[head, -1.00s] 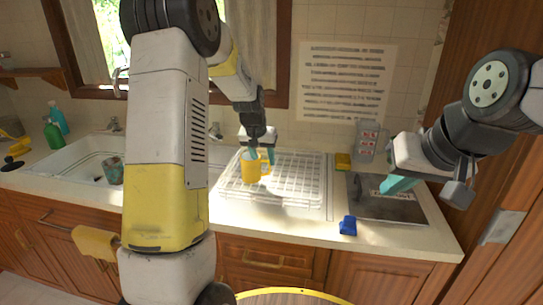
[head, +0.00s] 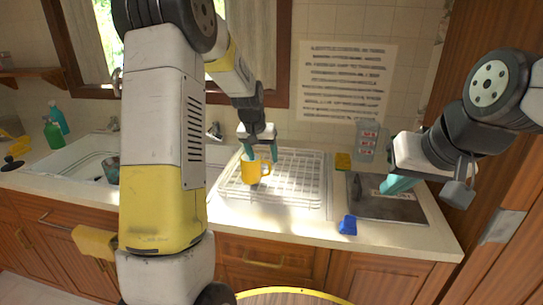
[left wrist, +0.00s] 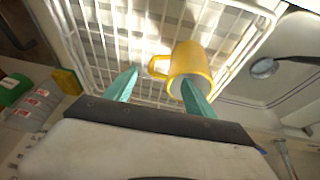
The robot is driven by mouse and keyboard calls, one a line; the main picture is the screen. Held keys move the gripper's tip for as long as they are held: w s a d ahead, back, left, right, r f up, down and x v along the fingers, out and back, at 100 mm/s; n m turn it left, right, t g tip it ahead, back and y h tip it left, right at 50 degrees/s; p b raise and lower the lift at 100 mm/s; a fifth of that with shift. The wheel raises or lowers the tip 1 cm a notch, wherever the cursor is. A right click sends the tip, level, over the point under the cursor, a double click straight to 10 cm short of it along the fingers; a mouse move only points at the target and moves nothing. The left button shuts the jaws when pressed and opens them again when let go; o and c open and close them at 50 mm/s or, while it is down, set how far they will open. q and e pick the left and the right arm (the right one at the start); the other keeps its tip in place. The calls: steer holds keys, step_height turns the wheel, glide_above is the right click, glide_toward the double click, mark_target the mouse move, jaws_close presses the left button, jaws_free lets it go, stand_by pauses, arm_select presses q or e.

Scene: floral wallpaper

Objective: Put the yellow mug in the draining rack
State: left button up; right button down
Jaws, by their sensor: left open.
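The yellow mug (head: 252,171) stands about upright on the left part of the white draining rack (head: 297,193), its handle to the right. It also shows in the left wrist view (left wrist: 187,60), over the rack's wires (left wrist: 110,35). My left gripper (head: 261,152) is open just above the mug. In the left wrist view one teal finger overlaps the mug's mouth, and the other is apart from it, beyond the handle. I cannot tell whether the near finger is inside the mug or touches it. My right gripper (head: 397,184) hangs over the counter's right side; its opening is unclear.
The sink (head: 75,160) and a green bottle (head: 53,134) are left. My left arm hides part of the counter.

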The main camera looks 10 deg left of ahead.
arm_select(q)
steer(key=d+v, duration=0.1)
steer(key=v, duration=0.9)
steer(key=s+r+t, duration=0.1)
steer(key=s+r, duration=0.3)
steer(key=s, duration=0.4)
steer(key=s+r, duration=0.3)
steer(key=s, duration=0.5)
steer(key=s+d+f+t+h, duration=0.1)
steer(key=s, duration=1.2)
steer(key=shift+s+d+f, duration=0.15)
steer(key=shift+d+f, duration=0.2)
steer(key=shift+a, duration=0.1)
